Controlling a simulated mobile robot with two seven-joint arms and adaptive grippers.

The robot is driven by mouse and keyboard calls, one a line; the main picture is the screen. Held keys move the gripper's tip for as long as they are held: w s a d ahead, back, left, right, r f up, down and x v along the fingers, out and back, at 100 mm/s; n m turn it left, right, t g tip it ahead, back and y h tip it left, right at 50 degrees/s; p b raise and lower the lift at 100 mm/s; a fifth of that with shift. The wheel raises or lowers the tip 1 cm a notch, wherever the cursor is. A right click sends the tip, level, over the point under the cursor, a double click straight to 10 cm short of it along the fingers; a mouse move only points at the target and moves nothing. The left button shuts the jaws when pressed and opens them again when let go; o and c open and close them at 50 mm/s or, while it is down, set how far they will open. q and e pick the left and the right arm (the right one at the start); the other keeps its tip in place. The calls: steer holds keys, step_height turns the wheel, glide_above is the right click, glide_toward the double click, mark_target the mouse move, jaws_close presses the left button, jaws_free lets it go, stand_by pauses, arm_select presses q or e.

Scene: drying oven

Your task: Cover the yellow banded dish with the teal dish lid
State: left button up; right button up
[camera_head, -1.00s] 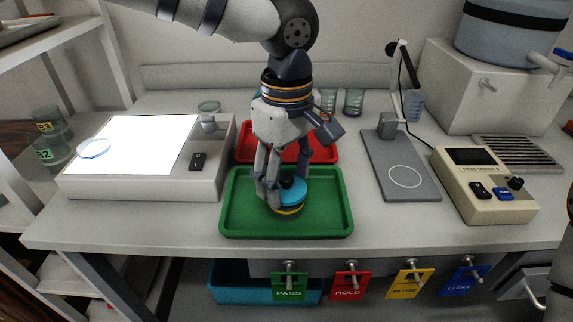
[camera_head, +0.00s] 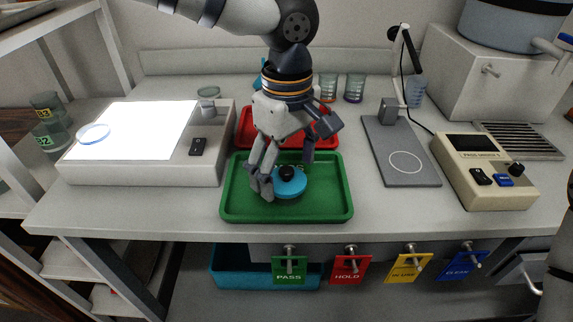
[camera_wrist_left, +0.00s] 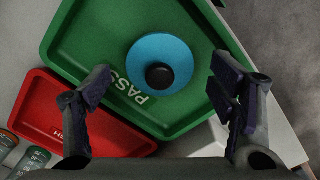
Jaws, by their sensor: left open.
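The teal dish lid (camera_head: 291,187) with its black knob lies level in the green tray (camera_head: 335,212), near its middle. It also shows from above in the left wrist view (camera_wrist_left: 181,78). No yellow band shows now; whatever is under the lid is hidden. My left gripper (camera_head: 286,176) is over the lid with its fingers spread. In the left wrist view its fingers (camera_wrist_left: 160,92) stand wide on either side of the lid, clear of it. My right gripper is not in view.
A red tray (camera_head: 327,133) lies behind the green one. A lit panel box (camera_head: 150,176) stands left, a grey stand (camera_head: 403,171) and a cream control box (camera_head: 493,190) right. Banded glasses (camera_head: 354,88) stand at the back. The bench's front edge is close to the green tray.

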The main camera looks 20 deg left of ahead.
arm_select(q)
step_height(320, 180, up, 12)
stand_by(0.3)
